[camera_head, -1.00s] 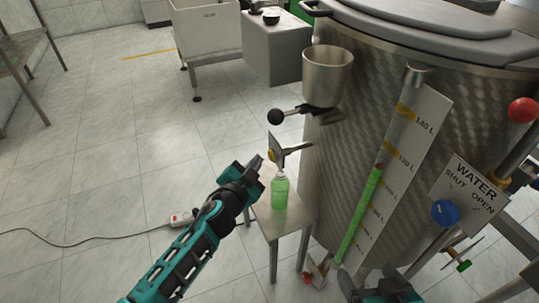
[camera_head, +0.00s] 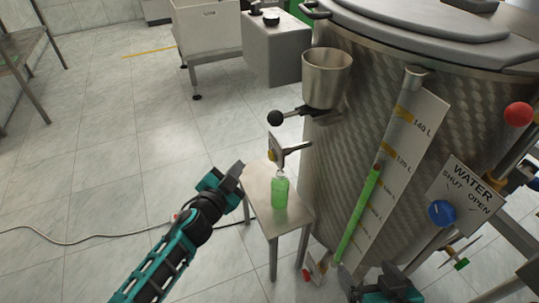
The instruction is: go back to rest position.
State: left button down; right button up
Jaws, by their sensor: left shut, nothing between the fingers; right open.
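My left gripper (camera_head: 234,172) is shut and empty. It hangs in the air at the lower middle, left of the small metal stand and apart from the bottle. My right gripper (camera_head: 385,288) shows at the bottom edge in front of the tank, and its fingers are hard to make out. A green bottle (camera_head: 280,192) stands upright on the small metal stand (camera_head: 264,214), below a spout with a lever.
A large steel tank (camera_head: 330,170) with a level gauge fills the right side. A metal cup (camera_head: 326,80) and a black-knobbed lever (camera_head: 275,118) stick out from it. A cable with a power strip lies on the floor.

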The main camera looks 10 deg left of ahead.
dwell(0.5)
pick_arm(q)
jog(key=s+d+f+n+g, duration=0.1)
jog(key=s+n+g, duration=0.2)
jog(key=s, duration=0.7)
jog(key=s+d+f+n+g, duration=0.2)
jog(key=s+n, duration=0.2)
jog(key=s, duration=0.6)
jog(key=s+a+r+y+p, duration=0.1)
jog(key=a+r+p, duration=0.2)
jog(key=r+p, duration=0.9)
jog(key=p, duration=0.5)
jog(key=shift+s+a, duration=0.3)
jog(key=shift+s, duration=0.1)
pick_arm(e)
jog(key=s+d+r+h, duration=0.1)
jog(key=d+r, duration=0.3)
jog(key=r, duration=0.7)
jog(key=shift+s+r, duration=0.3)
jog(key=shift+s, duration=0.1)
